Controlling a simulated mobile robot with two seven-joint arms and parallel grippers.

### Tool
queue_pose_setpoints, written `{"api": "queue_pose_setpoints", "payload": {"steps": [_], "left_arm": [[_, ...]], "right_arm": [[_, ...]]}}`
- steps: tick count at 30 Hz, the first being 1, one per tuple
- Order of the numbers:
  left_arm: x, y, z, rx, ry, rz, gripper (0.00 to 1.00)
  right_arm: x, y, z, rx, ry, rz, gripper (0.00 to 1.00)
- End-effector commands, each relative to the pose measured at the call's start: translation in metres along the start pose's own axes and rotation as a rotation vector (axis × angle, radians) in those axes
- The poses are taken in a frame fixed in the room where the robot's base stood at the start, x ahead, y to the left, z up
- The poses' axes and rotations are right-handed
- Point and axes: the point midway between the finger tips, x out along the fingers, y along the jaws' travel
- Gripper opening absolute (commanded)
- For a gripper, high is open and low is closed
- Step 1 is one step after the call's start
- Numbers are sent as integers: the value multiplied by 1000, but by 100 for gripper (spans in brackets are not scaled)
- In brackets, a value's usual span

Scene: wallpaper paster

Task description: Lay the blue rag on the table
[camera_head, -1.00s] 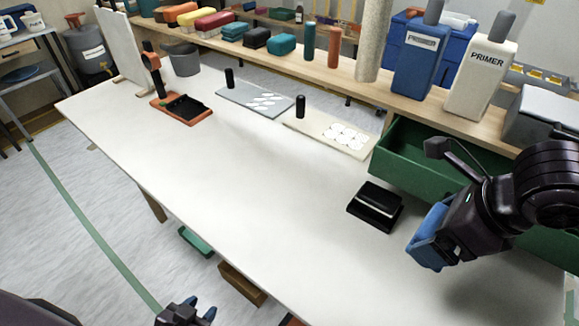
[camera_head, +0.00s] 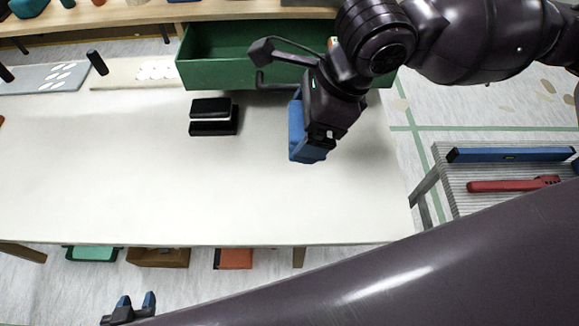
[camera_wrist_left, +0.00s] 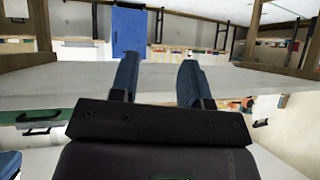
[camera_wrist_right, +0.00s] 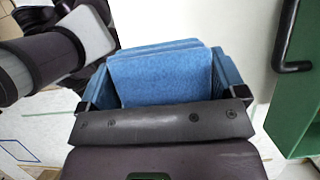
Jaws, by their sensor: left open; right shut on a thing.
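The blue rag (camera_head: 297,128) is a folded soft block in my right gripper (camera_head: 312,143), over the right part of the white table (camera_head: 130,190). In the right wrist view the rag (camera_wrist_right: 165,80) sits between the two blue fingers, which press on its sides. I cannot tell how far the rag is above the tabletop. My left gripper (camera_head: 134,303) is open and empty, low in front of the table's near edge. In the left wrist view its fingers (camera_wrist_left: 158,78) stand apart with nothing between them.
A green open drawer (camera_head: 225,78) juts over the table's back, close behind my right gripper. A black box-like item (camera_head: 212,117) lies left of the rag. A grey side stand (camera_head: 480,190) holds blue and red tools. The tabletop's front middle is clear.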

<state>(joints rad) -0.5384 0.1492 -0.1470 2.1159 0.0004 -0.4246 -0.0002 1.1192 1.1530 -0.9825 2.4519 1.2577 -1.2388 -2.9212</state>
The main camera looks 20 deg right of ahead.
Motion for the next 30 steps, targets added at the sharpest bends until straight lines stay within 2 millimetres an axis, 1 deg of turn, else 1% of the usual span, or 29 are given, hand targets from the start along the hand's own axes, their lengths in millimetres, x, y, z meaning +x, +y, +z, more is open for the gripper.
{"api": "queue_pose_setpoints", "payload": {"steps": [1, 3, 11, 15, 19, 26, 30], "left_arm": [[2, 1, 7, 0, -12, 1, 43], [3, 1, 12, 0, -20, 2, 43], [11, 2, 17, 5, -25, 6, 43], [14, 0, 25, 12, -38, 7, 43], [15, -2, 29, 18, -46, 6, 43], [14, -2, 27, 18, -41, 5, 43], [16, -1, 34, 16, -55, 7, 43]], "right_arm": [[16, 1, -7, 5, 4, 12, 65], [31, 1, -13, 5, 5, 14, 65], [83, 2, -35, 6, 3, 13, 65], [108, 1, -46, 6, 4, 11, 65], [124, 1, -53, 3, 2, 8, 65], [134, 0, -57, 3, 1, 3, 65], [149, 1, -64, 4, 2, 7, 65]]}}
